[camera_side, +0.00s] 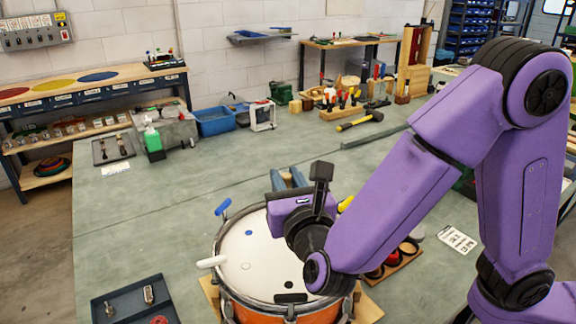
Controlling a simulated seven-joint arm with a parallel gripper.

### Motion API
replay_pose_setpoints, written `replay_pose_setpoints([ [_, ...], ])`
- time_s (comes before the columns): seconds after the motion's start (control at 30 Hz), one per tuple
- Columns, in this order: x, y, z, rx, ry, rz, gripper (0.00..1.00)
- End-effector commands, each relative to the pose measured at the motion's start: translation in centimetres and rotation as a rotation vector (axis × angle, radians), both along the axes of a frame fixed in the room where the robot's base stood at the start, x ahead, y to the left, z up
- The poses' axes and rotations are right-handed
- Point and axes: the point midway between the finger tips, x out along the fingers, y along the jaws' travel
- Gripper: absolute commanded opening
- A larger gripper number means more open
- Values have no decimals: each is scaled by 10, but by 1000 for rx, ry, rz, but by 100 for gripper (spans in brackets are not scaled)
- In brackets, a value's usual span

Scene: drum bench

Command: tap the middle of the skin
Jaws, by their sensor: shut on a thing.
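The drum (268,312) stands at the front of the bench, with an orange shell, a metal rim and a white skin (245,285). Small blue and white spots and a dark oblong patch show on the skin. My gripper (287,181) reaches across the drum's far right part, its blue-grey fingers pointing towards the far side. I cannot tell whether that thing touches the skin. My arm covers the right part of the skin, including part of its middle.
A blue handle (222,206) and a white handle (212,262) stick out at the drum's left rim. A dark tray (122,303) with small parts lies front left. A wooden tray (401,262) is to the right.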

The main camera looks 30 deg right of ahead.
Motion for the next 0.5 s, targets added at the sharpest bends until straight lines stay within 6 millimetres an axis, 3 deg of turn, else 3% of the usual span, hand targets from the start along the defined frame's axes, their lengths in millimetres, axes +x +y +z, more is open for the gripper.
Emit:
replay_pose_setpoints([
  [0.5,0,0,-29,-3,1,0,0],
])
